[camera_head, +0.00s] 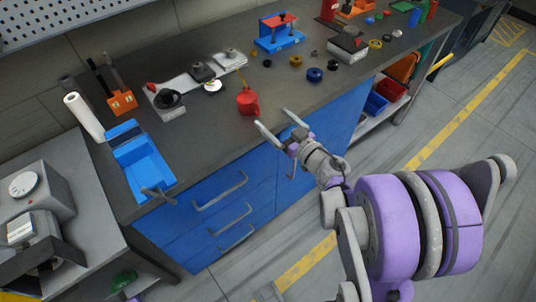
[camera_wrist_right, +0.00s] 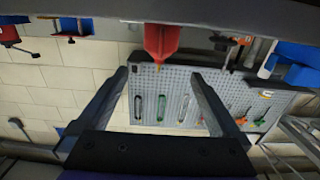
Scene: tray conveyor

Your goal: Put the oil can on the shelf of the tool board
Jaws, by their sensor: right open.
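The red oil can (camera_head: 248,102) with a thin spout stands upright on the grey workbench, near its front edge. My right gripper (camera_head: 272,118) is open and empty, just in front of the bench edge, with its fingers pointing toward the can and apart from it. In the right wrist view, the can (camera_wrist_right: 161,42) shows beyond and between the open fingers (camera_wrist_right: 163,76). The tool board (camera_head: 70,18) is a perforated panel at the upper left; it also shows in the wrist view (camera_wrist_right: 178,88) with hanging tools. I cannot make out its shelf. My left gripper is not in view.
Several small rings lie right of the can. A blue-red fixture (camera_head: 279,35) stands at the back. Drawer handles stick out below.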

